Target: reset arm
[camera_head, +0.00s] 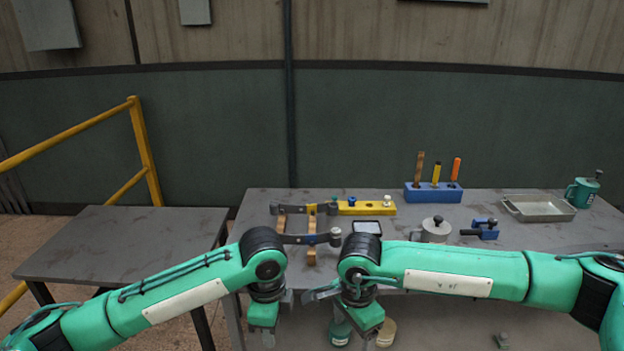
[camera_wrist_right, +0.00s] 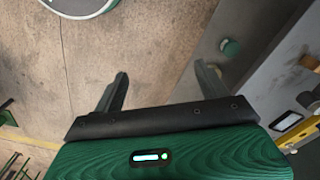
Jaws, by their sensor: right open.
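My left arm reaches in from the left in the head view and bends down, with its left gripper (camera_head: 262,335) hanging in front of the table's front edge. Its fingers are too small and cut off to judge. My right arm comes in from the right and bends down beside it. My right gripper (camera_head: 369,342) also hangs in front of the table, partly cut off by the lower edge. In the right wrist view the right gripper (camera_wrist_right: 163,76) has its two dark fingers spread apart, with nothing between them.
The grey table (camera_head: 450,262) holds a rack (camera_head: 311,228) of grey bars and wooden blocks, a yellow block (camera_head: 372,208), a blue tool holder (camera_head: 433,193), a metal tray (camera_head: 538,208) and a green mug (camera_head: 582,192). A lower side table (camera_head: 120,245) and a yellow railing (camera_head: 145,150) stand left.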

